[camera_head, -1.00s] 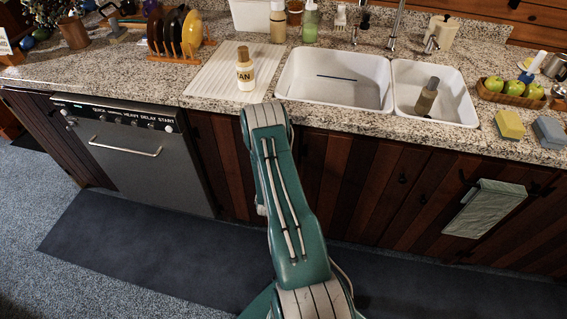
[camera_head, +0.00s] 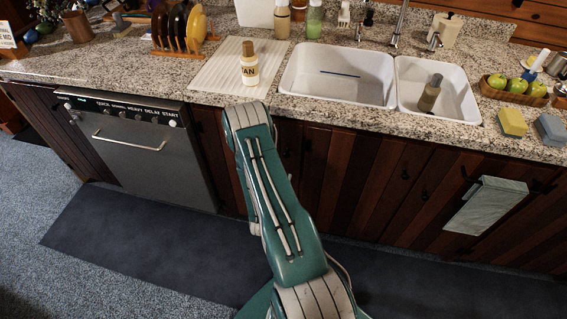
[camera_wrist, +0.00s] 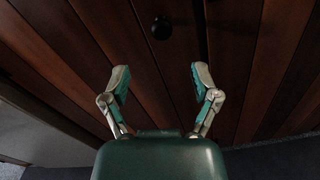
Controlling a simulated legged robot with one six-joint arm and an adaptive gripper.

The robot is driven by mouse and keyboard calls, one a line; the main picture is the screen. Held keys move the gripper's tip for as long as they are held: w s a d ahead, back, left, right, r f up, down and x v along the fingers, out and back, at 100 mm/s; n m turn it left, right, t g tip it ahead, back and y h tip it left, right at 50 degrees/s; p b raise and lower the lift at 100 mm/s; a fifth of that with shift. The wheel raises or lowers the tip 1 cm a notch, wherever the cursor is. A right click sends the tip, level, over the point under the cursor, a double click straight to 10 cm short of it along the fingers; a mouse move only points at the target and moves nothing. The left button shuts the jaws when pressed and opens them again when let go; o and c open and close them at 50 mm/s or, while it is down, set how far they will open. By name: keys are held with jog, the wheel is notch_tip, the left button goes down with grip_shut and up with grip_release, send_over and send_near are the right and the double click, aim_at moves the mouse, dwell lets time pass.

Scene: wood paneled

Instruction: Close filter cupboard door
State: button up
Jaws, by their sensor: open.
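A wood-paneled cupboard door (camera_wrist: 110,45) with a dark round knob (camera_wrist: 161,27) fills much of the wrist view. A dark vertical seam runs to the right of the knob. My gripper (camera_wrist: 160,76) is open and empty, its two fingers spread below the knob, apart from it in the picture. In the head view, wooden cupboard fronts (camera_head: 335,170) run under the sink, and my arm hides part of them and my gripper. No label marks the filter cupboard, and I cannot tell whether its door stands ajar.
A grey dishwasher (camera_head: 145,150) stands left of my arm. The granite counter (camera_head: 210,72) overhangs the cupboards and holds a labeled bottle (camera_head: 249,68) and a white double sink (camera_head: 345,92). A towel (camera_head: 487,205) hangs at right. A dark mat (camera_head: 130,240) covers clear floor in front.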

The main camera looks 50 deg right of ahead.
jog(key=shift+v, duration=1.65)
notch_tip(320, 180, up, 16)
jog(key=d+m+g+h, duration=0.2)
jog(key=m+g+h, duration=0.1)
jog(key=m+g, duration=0.45)
jog(key=s+a+r+m+g+y, duration=0.4)
jog(key=s+r+m+g, duration=0.25)
jog(key=r, duration=0.35)
jog(key=s+a+r+m+t+y, duration=0.2)
jog(key=a+r+t+y, duration=0.1)
jog(key=a, duration=0.5)
jog(key=s+a+r+m+t+y, duration=0.1)
jog(key=a+r+m+t+y, duration=0.1)
jog(key=a+r+t+y, duration=0.2)
jog(key=s+a+r+m+t+y, duration=0.2)
jog(key=a+r+y, duration=0.4)
jog(key=a, duration=0.8)
jog(key=shift+s+m+t+y, duration=0.35)
jog(key=shift+m+t+y, duration=0.05)
jog(key=shift+t+y, duration=0.5)
